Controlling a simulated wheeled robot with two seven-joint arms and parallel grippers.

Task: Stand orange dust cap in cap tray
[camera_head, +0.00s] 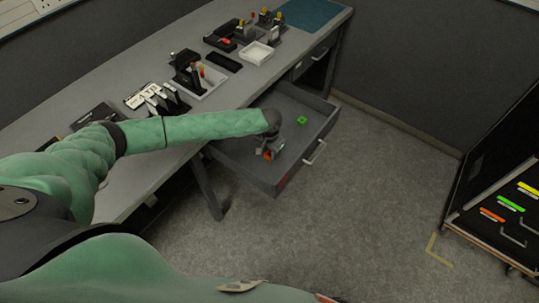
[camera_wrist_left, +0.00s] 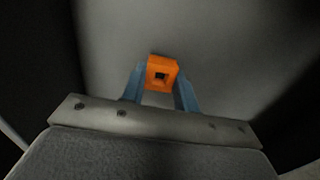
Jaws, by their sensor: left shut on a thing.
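The orange dust cap (camera_wrist_left: 163,73) is a small block with a square hole, held between the fingertips of my left gripper (camera_wrist_left: 160,84). In the head view my left gripper (camera_head: 271,151) reaches down into the open drawer (camera_head: 241,161), with the orange cap (camera_head: 267,155) at its tip. Whether the cap touches the drawer floor I cannot tell. A small white tray (camera_head: 257,52) stands on the bench, and it looks empty. I cannot tell whether it is the cap tray. My right gripper is not in view.
A green block (camera_head: 302,120) lies in the drawer. The grey bench (camera_head: 224,87) carries another pale tray (camera_head: 208,83) with upright parts, several dark fixtures and a blue mat (camera_head: 308,14). A dark cabinet (camera_head: 507,190) stands at the right. The floor between is clear.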

